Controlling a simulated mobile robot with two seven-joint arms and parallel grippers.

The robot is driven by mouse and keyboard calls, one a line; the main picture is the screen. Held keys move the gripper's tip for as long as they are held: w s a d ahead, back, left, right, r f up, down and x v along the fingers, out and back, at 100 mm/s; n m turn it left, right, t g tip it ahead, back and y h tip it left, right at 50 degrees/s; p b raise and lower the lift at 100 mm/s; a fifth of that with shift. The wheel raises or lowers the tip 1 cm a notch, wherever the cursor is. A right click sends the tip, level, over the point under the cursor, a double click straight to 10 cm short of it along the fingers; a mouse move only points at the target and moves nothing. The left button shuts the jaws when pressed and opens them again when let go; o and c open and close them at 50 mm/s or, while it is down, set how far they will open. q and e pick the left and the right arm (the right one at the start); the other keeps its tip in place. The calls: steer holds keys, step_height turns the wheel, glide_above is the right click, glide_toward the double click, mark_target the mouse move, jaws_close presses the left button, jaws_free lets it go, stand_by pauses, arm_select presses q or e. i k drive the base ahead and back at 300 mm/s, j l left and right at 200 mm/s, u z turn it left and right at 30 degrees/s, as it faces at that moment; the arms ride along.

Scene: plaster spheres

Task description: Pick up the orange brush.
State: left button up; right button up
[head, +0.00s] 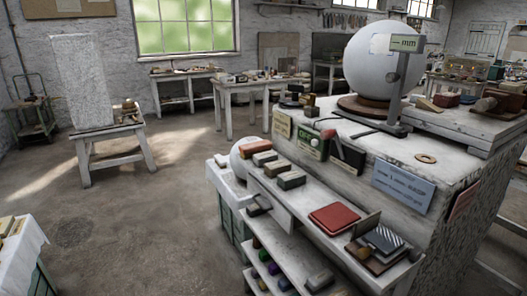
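Neither of my grippers shows in the head view.
The stand (330,200) carries a large white sphere (382,58) beside a height gauge (402,75). A red book (334,217) lies further right on the ledge. A smaller sphere (241,160) sits left of the stand.

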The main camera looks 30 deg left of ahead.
mark_target(246, 150)
steer(key=z, duration=1.25)
steer(key=j+z, duration=0.1)
steer(key=j, duration=0.25)
steer(key=k+j+z, duration=0.1)
steer(key=j, duration=0.25)
steer(key=k+j, duration=0.1)
steer(key=j, duration=1.65)
steer(key=k+j, duration=0.15)
steer(key=j, duration=1.55)
